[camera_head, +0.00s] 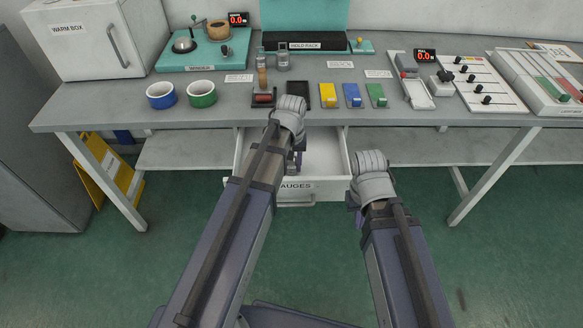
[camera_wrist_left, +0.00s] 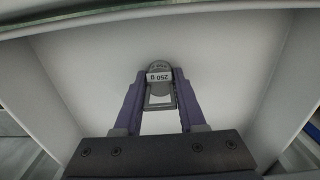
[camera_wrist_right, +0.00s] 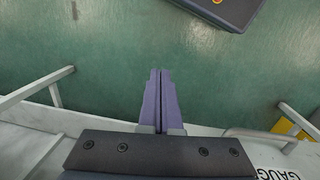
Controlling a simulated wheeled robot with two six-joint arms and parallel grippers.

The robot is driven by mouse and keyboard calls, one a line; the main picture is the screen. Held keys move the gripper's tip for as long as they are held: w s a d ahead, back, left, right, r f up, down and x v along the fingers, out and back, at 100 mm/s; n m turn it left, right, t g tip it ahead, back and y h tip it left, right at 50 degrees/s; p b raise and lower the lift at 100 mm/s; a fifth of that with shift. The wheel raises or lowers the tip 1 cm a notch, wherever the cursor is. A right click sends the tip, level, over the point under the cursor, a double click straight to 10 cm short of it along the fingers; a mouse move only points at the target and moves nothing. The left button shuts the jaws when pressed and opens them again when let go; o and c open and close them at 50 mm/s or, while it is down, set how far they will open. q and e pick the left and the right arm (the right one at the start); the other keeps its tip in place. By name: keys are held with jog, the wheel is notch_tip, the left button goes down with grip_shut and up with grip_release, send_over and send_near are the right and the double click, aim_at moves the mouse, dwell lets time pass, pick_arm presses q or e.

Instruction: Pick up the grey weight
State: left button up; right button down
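The grey weight (camera_wrist_left: 159,68), labelled 250 g, shows in the left wrist view against the white inside of the open drawer. My left gripper (camera_wrist_left: 160,76) has its two purple fingers on either side of it, close against its sides, with no clear gap. Whether the weight rests on the drawer floor or is held above it, I cannot tell. In the head view my left gripper (camera_head: 297,160) reaches down into the drawer (camera_head: 325,155) and my arm hides the weight. My right gripper (camera_wrist_right: 160,100) is shut and empty, outside the drawer over the green floor.
The drawer front (camera_head: 318,190) and side walls surround my left gripper closely. A yellow sign (camera_head: 110,178) stands below at left.

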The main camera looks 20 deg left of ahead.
pick_arm(q)
grip_shut()
jog(key=shift+r, duration=0.1)
dwell(0.4)
notch_tip(320, 180, up, 10)
jog(key=p, duration=1)
